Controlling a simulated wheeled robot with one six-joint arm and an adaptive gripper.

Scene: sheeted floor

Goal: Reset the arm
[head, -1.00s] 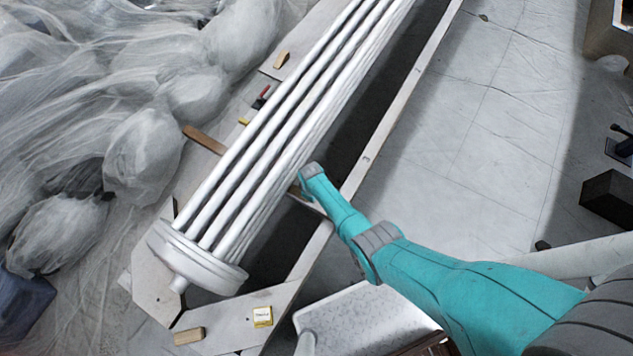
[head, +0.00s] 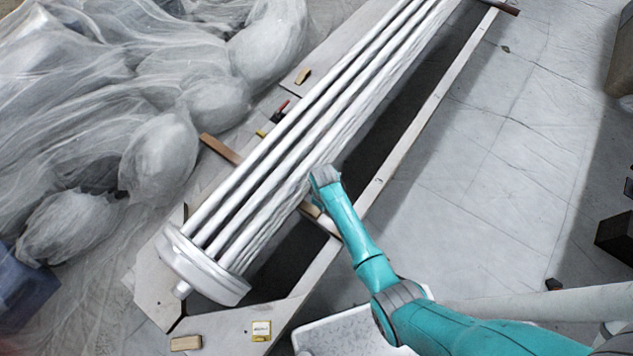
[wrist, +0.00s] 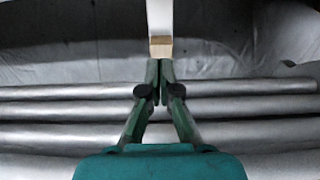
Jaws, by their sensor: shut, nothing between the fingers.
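My teal arm (head: 352,232) reaches from the lower right of the head view to the bundle of pale fluted columns (head: 290,150). Its grey wrist end (head: 322,176) is over the right edge of the bundle; the fingers cannot be made out there. In the wrist view, my gripper (wrist: 160,68) is shut, with its two dark green fingers meeting at the tips and nothing between them. The grey columns (wrist: 70,112) run across behind the fingers. Just beyond the tips is a pale strip with a wooden end (wrist: 160,46); contact cannot be told.
A pale frame (head: 415,135) surrounds the bundle, with a dark gap between. Plastic-wrapped heaps (head: 160,155) fill the left. A small yellow box (head: 261,330) and a wood block (head: 186,343) lie in front. A white speckled surface (head: 350,335) is below my arm. Sheeted floor at right is mostly clear.

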